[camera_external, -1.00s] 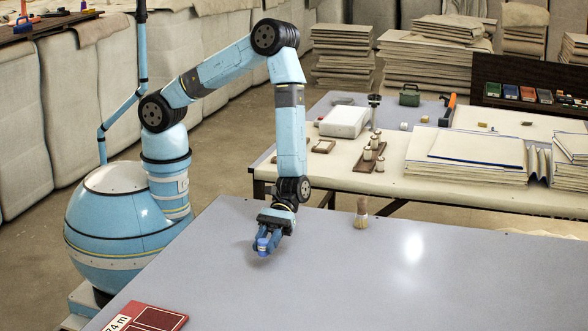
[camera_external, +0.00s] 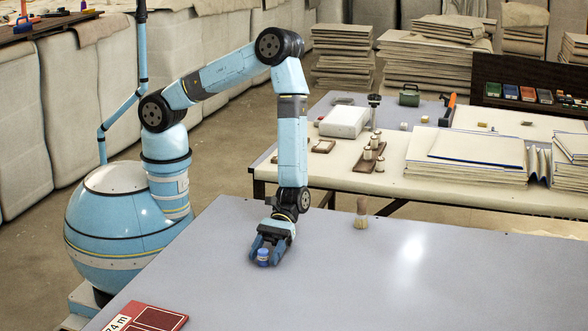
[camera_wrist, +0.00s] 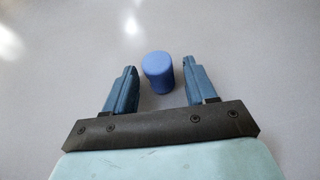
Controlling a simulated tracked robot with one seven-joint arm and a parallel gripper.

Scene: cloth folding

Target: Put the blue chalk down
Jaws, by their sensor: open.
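The blue chalk (camera_external: 263,256) is a short blue cylinder standing on the grey table (camera_external: 330,290). In the wrist view the chalk (camera_wrist: 158,72) stands between my two fingers, nearer the right one, with a gap visible on the left. My gripper (camera_external: 264,258) is open, low over the table around the chalk. In the wrist view my gripper (camera_wrist: 160,82) shows both fingers spread apart. Whether the right finger touches the chalk is hard to tell.
A brush (camera_external: 361,213) stands upright on the table to the right of my gripper. The grey tabletop around the chalk is clear. A second bench (camera_external: 385,180) with spools and stacked cloth stands behind.

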